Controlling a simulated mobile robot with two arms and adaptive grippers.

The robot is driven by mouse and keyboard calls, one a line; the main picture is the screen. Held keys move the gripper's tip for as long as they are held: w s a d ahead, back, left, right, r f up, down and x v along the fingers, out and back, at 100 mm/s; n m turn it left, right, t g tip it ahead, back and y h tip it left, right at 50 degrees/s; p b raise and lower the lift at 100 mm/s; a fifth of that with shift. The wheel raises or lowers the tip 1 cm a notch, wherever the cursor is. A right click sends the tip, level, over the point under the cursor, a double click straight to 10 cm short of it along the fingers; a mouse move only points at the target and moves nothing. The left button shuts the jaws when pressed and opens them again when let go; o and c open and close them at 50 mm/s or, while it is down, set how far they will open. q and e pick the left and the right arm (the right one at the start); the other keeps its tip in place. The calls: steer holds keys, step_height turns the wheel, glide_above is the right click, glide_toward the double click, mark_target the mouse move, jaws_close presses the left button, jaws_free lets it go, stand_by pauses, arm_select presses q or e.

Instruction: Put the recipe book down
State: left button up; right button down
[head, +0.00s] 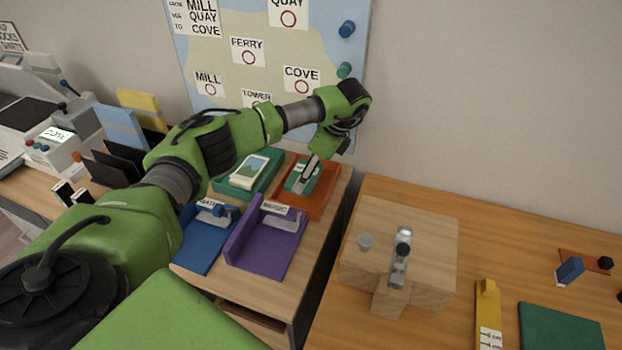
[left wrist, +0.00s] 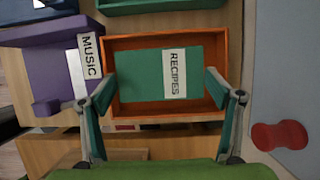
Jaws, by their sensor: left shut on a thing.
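The recipe book (left wrist: 140,75) is green with a white RECIPES label. In the left wrist view it lies within the outline of an orange tray (left wrist: 160,42); I cannot tell whether it touches the tray floor. My left gripper (left wrist: 160,88) has one finger at each side edge of the book and is shut on it. In the head view the gripper (head: 306,178) is over the orange tray (head: 318,208), partly covering the green book (head: 293,181). My right gripper is not in view.
A purple MUSIC holder (head: 262,252), a blue tray (head: 196,252) and a green tray (head: 262,190) crowd beside the orange tray. A wooden block (head: 435,250) stands on the desk to the right. The map board (head: 220,60) hangs on the wall behind.

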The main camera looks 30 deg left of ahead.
mark_target(315, 174)
arm_select(q)
steer(key=shift+w+d+f, duration=0.15)
steer(key=shift+w+f, duration=0.25)
steer(key=shift+f, duration=0.2)
step_height(315, 174, down, 3)
steer(key=shift+p, duration=0.45)
steer(key=shift+w+f, duration=0.1)
steer(key=shift+f, duration=0.1)
steer(key=o, duration=1)
